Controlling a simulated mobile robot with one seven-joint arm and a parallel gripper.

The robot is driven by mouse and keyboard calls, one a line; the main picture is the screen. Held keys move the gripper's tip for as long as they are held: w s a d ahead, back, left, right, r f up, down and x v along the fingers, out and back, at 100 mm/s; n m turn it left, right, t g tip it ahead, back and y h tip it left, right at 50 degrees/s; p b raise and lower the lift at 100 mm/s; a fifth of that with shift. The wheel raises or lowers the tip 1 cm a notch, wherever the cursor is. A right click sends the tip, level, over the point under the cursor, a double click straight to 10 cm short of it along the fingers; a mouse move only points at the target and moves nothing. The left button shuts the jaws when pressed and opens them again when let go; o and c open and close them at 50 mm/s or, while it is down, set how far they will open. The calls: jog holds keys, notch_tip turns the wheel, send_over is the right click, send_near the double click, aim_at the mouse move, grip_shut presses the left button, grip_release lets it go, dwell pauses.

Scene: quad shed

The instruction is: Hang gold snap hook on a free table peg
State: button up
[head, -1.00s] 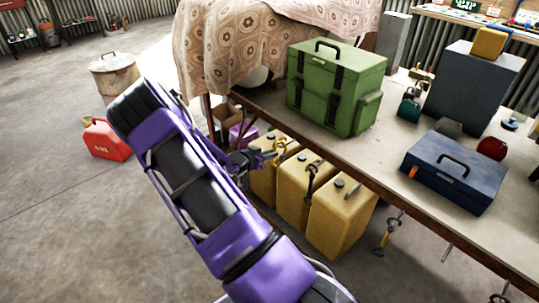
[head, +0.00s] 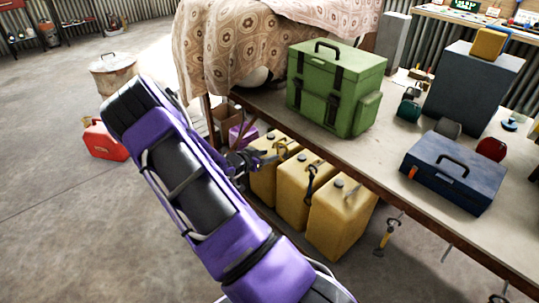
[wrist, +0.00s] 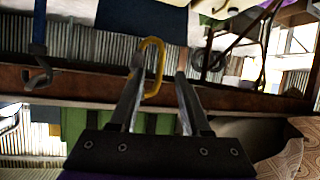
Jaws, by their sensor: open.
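The gold snap hook (head: 281,152) hangs at the table's front edge, just right of my gripper (head: 256,160) in the head view. In the wrist view the gold hook (wrist: 153,66) shows as a yellow loop ahead of my fingertips (wrist: 158,78), nearer the left finger. The fingers are apart, and I cannot tell whether one touches the hook. A grey peg-like piece beside the loop is partly hidden by the left finger. A dark hook (head: 311,182) and a brass-and-dark hook (head: 387,236) hang farther right along the table edge (head: 425,212).
Yellow jerrycans (head: 341,215) stand under the table, close behind the hooks. A green case (head: 335,90) and a blue toolbox (head: 455,172) sit on top. A bare peg (head: 446,253) shows at the edge. A red can (head: 105,140) stands on open floor at left.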

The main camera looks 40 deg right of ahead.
jog(key=p+v, duration=0.2)
jog(key=v, duration=1.4)
